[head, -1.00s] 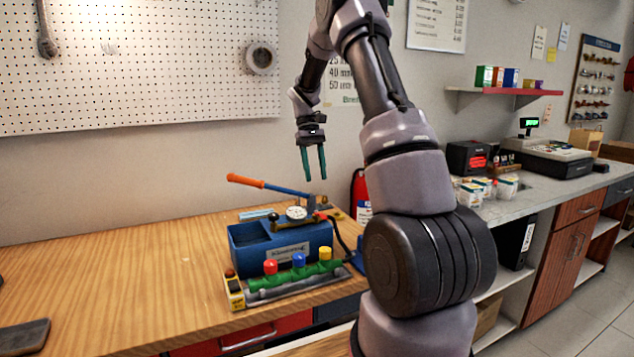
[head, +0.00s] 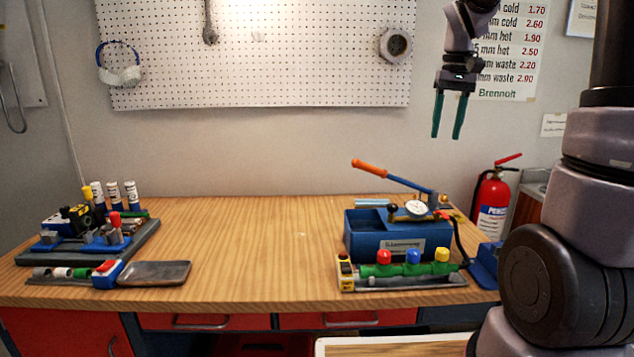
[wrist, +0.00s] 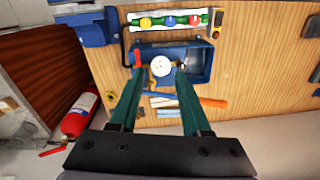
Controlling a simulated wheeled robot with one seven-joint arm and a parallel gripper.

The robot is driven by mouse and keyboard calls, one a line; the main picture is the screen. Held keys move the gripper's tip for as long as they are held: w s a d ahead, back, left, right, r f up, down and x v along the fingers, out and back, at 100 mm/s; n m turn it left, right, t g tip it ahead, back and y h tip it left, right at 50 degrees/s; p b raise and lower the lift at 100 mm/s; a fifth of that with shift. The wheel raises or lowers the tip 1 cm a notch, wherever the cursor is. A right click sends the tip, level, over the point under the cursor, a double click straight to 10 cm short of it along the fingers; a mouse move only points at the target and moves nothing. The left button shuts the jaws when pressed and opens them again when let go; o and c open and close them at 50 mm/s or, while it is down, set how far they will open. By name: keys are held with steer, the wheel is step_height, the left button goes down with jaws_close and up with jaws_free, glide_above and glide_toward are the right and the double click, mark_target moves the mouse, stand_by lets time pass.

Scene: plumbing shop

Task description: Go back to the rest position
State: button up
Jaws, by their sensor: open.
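My gripper (head: 450,116) hangs in the air above the right part of the wooden workbench, fingers pointing down, open and empty. Its two green fingers also show in the wrist view (wrist: 152,98), spread apart, with the blue pressure test pump (wrist: 208,63) below and beyond them. In the head view the pump (head: 362,236) stands on the bench with its orange-tipped lever raised to the left and a round gauge on top. My gripper touches nothing.
In front of the pump lies a green manifold (head: 398,269) with red, blue and yellow caps. A tray of fittings and tools (head: 140,240) and a dark flat tray (head: 155,273) are at left. A fire extinguisher (head: 492,200) stands at right. The middle of the bench (head: 260,240) is bare.

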steer(key=s+a+r+m+t, duration=0.1)
steer(key=s+a+r+t, duration=0.1)
steer(key=s, duration=0.6)
steer(key=s+a+r+m+t+y, duration=0.1)
steer(key=s+a+r+m+t, duration=0.1)
steer(key=s+t, duration=0.3)
steer(key=s+a, duration=0.1)
steer(key=s, duration=0.3)
steer(key=shift+s+a+r, duration=0.15)
steer(key=shift+a+r, duration=0.05)
